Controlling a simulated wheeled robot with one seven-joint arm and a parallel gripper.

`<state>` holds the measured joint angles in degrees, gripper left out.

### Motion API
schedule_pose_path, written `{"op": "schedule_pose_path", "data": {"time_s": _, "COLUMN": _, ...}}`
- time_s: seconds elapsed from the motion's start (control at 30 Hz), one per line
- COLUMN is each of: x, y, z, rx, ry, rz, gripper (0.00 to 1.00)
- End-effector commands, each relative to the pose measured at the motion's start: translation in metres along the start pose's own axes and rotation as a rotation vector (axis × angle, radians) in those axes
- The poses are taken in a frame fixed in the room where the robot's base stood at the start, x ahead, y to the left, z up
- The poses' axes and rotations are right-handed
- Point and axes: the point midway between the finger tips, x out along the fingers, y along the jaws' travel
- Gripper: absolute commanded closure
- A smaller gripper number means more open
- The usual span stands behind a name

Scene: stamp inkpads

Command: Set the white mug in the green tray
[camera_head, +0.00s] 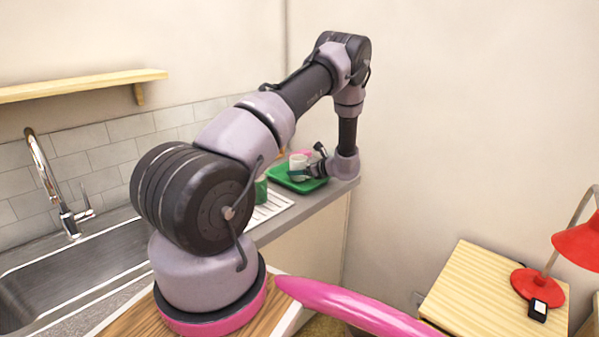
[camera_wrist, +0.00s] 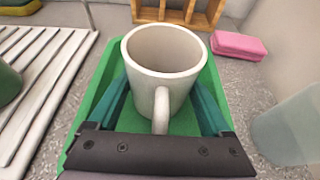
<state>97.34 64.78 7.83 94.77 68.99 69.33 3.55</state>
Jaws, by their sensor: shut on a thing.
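The white mug (camera_wrist: 166,82) is upright between the two fingers of my gripper (camera_wrist: 163,105) in the wrist view, with its handle toward the gripper's palm. My gripper is shut on the mug. The green tray (camera_wrist: 98,82) shows beneath and around the mug. Whether the mug's base touches the tray floor is hidden. In the head view the white mug (camera_head: 298,166) and my gripper (camera_head: 301,176) are over the green tray (camera_head: 281,169) at the far end of the counter.
A drying rack (camera_wrist: 44,82) and a green object (camera_wrist: 8,84) lie left of the tray. A pink sponge (camera_wrist: 238,46) and a wooden holder (camera_wrist: 178,14) are behind it. A translucent container (camera_wrist: 288,130) stands at right. The sink (camera_head: 85,262) is farther left.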

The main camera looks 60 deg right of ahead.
Motion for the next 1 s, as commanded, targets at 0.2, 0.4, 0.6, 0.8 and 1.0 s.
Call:
{"op": "schedule_pose_path", "data": {"time_s": 0.2, "x": 0.002, "y": 0.000, "z": -0.002, "rx": -0.002, "ry": -0.002, "rz": 0.000, "gripper": 0.92}}
{"op": "schedule_pose_path", "data": {"time_s": 0.4, "x": 0.003, "y": 0.000, "z": -0.005, "rx": -0.002, "ry": 0.000, "rz": 0.000, "gripper": 0.06}}
{"op": "schedule_pose_path", "data": {"time_s": 0.6, "x": 0.003, "y": 0.000, "z": -0.005, "rx": -0.002, "ry": 0.000, "rz": 0.000, "gripper": 0.00}}
{"op": "schedule_pose_path", "data": {"time_s": 0.8, "x": -0.006, "y": -0.001, "z": -0.003, "rx": -0.002, "ry": 0.001, "rz": -0.001, "gripper": 0.00}}
{"op": "schedule_pose_path", "data": {"time_s": 1.0, "x": -0.045, "y": -0.001, "z": -0.002, "rx": -0.001, "ry": 0.000, "rz": -0.003, "gripper": 0.00}}
